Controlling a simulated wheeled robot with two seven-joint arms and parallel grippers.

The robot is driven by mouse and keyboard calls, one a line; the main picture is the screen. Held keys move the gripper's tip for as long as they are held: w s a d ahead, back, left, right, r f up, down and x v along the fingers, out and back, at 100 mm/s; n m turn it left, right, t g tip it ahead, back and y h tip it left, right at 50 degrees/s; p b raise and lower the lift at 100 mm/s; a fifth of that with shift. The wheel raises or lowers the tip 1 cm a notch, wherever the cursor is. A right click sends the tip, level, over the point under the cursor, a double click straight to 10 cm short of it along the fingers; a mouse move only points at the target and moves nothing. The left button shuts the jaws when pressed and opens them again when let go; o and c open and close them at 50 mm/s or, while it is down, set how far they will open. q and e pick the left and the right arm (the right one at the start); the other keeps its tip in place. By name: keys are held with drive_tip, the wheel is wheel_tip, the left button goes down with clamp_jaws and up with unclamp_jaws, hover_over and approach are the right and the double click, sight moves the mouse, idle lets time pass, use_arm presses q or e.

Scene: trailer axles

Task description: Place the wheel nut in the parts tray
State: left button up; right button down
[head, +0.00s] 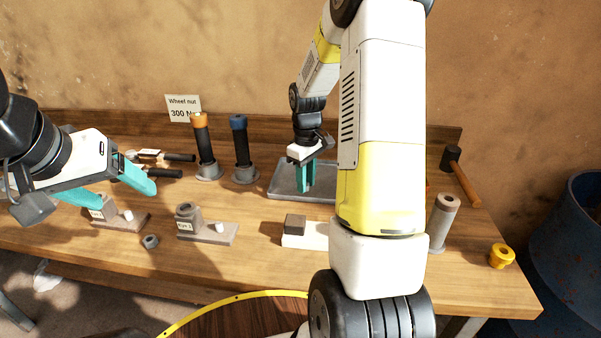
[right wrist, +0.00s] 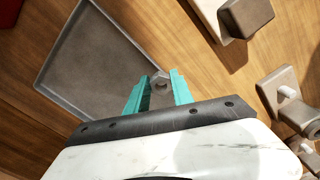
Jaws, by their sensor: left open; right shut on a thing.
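My right gripper (head: 306,188) points down over the parts tray area in the head view. In the right wrist view its teal fingers (right wrist: 160,92) are shut on a grey wheel nut (right wrist: 161,83). The parts tray (head: 276,193) is a shallow grey metal tray at the back of the bench, partly hidden by my right arm. In the right wrist view the tray (right wrist: 52,88) lies left of the nut, and the fingers overlap its near right corner. I cannot tell the nut's height above it. My left gripper (head: 118,190) is open and empty above the bench's left side.
Another nut (head: 150,241) lies on the bench at front left. Two grey stands (head: 207,231) (head: 122,220), two upright tools with orange (head: 200,121) and blue (head: 238,123) tops, a hammer (head: 461,177) and a yellow part (head: 501,256) stand around. The front middle of the bench is fairly clear.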

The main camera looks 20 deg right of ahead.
hover_over(316, 193)
drive_tip(key=shift+s+a+f, duration=0.1)
drive_tip(key=shift+a+f, duration=0.05)
drive_tip(key=shift+f, duration=1.85)
drive_tip(key=shift+f, duration=0.1)
drive_tip(key=c, duration=1.1)
unclamp_jaws()
